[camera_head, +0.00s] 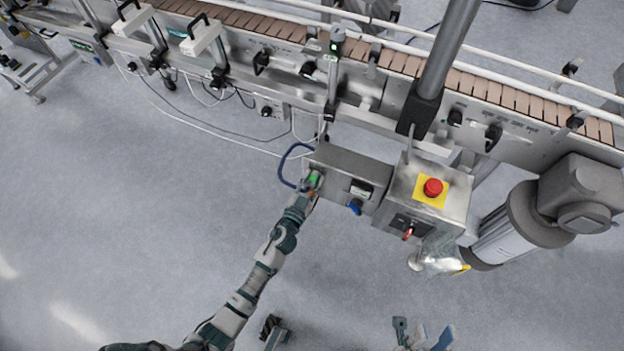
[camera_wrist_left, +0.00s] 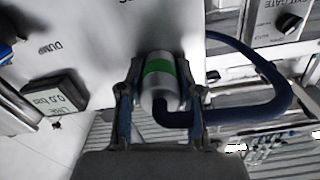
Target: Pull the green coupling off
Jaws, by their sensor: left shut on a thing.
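The green coupling (camera_wrist_left: 160,72) is a silver cylinder with a green band. In the wrist view it stands at the face of the grey panel marked DUMP (camera_wrist_left: 75,50); I cannot tell whether it is seated or slightly off. A dark blue hose (camera_wrist_left: 270,100) runs from its near end and loops to the right. My left gripper (camera_wrist_left: 158,82) is shut on the coupling, one finger on each side. In the head view my left gripper (camera_head: 311,188) is at the left end of the steel box (camera_head: 345,165). My right gripper (camera_head: 423,334) shows at the bottom edge, empty, its fingers apart.
A small display (camera_wrist_left: 52,101) sits left of the coupling. A control box with a red emergency button (camera_head: 433,187) stands to the right, beside a large grey motor (camera_head: 520,225). The conveyor (camera_head: 400,65) runs behind. The floor in front is mostly clear.

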